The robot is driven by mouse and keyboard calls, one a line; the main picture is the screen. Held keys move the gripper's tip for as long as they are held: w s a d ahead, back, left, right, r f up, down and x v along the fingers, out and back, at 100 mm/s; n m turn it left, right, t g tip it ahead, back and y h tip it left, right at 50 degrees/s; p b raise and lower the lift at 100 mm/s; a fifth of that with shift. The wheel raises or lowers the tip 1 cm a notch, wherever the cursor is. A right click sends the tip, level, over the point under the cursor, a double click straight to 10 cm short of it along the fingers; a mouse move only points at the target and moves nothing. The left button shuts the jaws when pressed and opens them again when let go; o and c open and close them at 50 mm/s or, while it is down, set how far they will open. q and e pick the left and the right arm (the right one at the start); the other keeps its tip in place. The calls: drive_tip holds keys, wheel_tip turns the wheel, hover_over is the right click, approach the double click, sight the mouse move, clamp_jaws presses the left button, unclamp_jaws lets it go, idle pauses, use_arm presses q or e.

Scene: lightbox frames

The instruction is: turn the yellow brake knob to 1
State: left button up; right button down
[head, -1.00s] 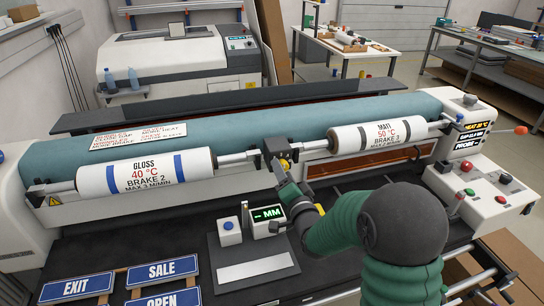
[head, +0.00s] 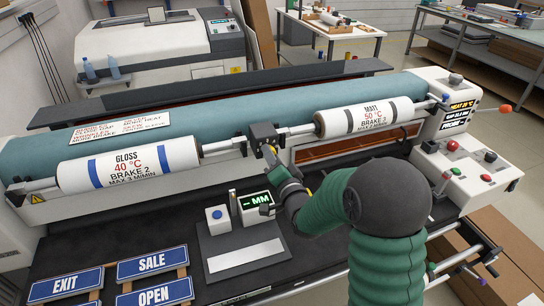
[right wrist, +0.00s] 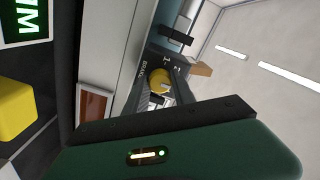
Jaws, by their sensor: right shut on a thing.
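The yellow brake knob (right wrist: 158,80) shows between my right fingers in the right wrist view. It sits on a dark box face with white lettering that seems to read BRAKE and small white marks; the exact setting is too small to tell. In the head view the dark brake box (head: 263,134) sits on the roller bar between the GLOSS roll (head: 128,165) and the MATT roll (head: 369,117). My right gripper (right wrist: 160,88) is shut on the knob, one finger on each side. In the head view my gripper (head: 270,153) hides most of the knob. My left gripper is not in view.
Below the box, a gauge display (head: 256,200) reading MM stands beside a blue-button box (head: 218,218). Blue signs (head: 152,263) lie at the front left. A control panel (head: 465,170) with buttons is at the right. A teal roller (head: 230,110) runs behind the rolls.

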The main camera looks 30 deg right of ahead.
drive_tip(key=shift+f, duration=0.15)
drive_tip(key=shift+n+b, duration=6.1)
drive_tip(key=shift+n, duration=2.8)
drive_tip(key=c, duration=1.1)
unclamp_jaws()
drive_tip(key=shift+o, duration=0.2)
